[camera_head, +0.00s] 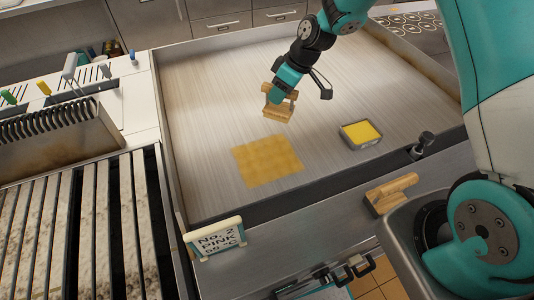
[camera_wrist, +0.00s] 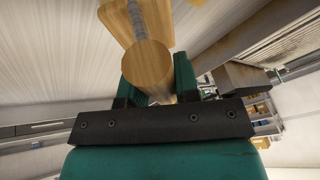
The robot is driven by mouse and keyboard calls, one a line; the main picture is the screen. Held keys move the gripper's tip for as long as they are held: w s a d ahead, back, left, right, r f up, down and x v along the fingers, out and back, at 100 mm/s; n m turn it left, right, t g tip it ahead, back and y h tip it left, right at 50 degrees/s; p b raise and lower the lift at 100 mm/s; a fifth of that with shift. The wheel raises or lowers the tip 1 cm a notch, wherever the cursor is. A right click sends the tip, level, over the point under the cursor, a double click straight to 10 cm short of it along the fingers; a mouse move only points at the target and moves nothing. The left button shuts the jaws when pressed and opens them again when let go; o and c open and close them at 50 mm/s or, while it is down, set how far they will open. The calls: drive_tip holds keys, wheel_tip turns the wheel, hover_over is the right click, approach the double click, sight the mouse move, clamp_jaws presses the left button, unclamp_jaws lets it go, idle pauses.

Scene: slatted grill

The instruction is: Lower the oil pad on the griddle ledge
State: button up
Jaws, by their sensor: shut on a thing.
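My gripper (camera_head: 279,90) is shut on the wooden handle of the oil pad (camera_head: 281,108) and holds it over the griddle plate, towards its middle. The pad is pale wood with a block-like lower part; its underside is hidden. In the wrist view the round handle end of the oil pad (camera_wrist: 147,64) sits between the two green fingers of my gripper (camera_wrist: 158,78). The griddle ledge (camera_head: 270,222) is the grey strip along the near side of the griddle, well apart from the pad.
A yellow oily patch (camera_head: 267,161) lies on the griddle plate (camera_head: 210,110). A small tray of yellow stuff (camera_head: 360,134) stands at right. A wooden-handled tool (camera_head: 391,193) and a sign (camera_head: 215,239) are on the ledge. A slatted grill (camera_head: 85,225) is at left.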

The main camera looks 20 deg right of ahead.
drive_tip(key=shift+r, duration=0.15)
drive_tip(key=shift+r+p, duration=1.2)
drive_tip(key=shift+r, duration=0.7)
